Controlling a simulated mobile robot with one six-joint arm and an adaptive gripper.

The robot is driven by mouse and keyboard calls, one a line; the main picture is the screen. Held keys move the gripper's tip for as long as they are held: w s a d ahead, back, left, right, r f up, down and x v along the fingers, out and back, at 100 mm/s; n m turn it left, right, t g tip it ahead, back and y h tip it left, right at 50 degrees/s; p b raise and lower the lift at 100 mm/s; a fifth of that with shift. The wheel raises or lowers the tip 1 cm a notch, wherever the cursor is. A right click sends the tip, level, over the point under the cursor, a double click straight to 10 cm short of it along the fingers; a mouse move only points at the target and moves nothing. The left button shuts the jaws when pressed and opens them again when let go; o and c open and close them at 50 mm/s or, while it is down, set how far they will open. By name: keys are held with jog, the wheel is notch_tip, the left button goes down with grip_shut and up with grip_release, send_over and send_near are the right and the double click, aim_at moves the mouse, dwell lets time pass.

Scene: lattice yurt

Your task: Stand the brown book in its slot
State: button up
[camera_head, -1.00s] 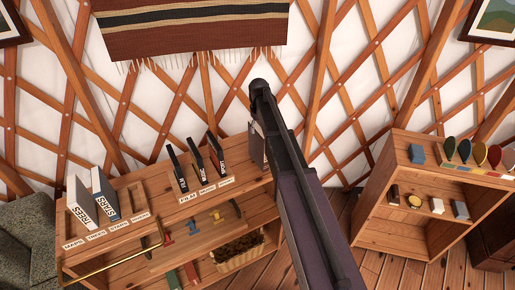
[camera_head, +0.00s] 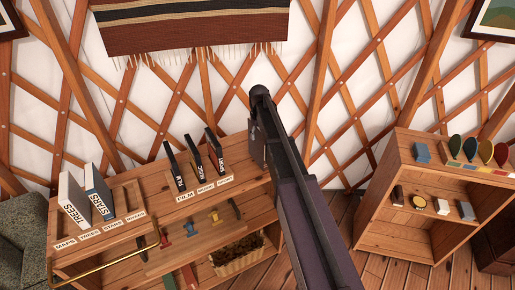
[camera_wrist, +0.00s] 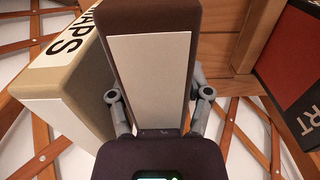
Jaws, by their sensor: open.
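In the wrist view a brown book (camera_wrist: 185,15) with a cream panel fills the space between the fingers of my gripper (camera_wrist: 159,98). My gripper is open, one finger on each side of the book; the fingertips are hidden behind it. In the head view my arm hides most of this spot at the right end of the long shelf; only a sliver of a book shows beside the arm. A labelled slot rack (camera_head: 131,196) at the left end of the shelf holds a white TREES book (camera_head: 73,203) and a grey-blue STARS book (camera_head: 98,193). Its slots at both ends look empty.
A second rack holds three black items (camera_head: 194,160). A low bookcase (camera_head: 400,170) stands at the right.

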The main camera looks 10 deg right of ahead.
dwell(0.6)
grip_shut()
jog(key=shift+r, duration=0.15)
notch_tip(320, 180, up, 4)
jog(key=p, duration=0.4)
jog(key=s+p, duration=0.1)
jog(key=s, duration=1.5)
jog(key=shift+a+r, duration=0.3)
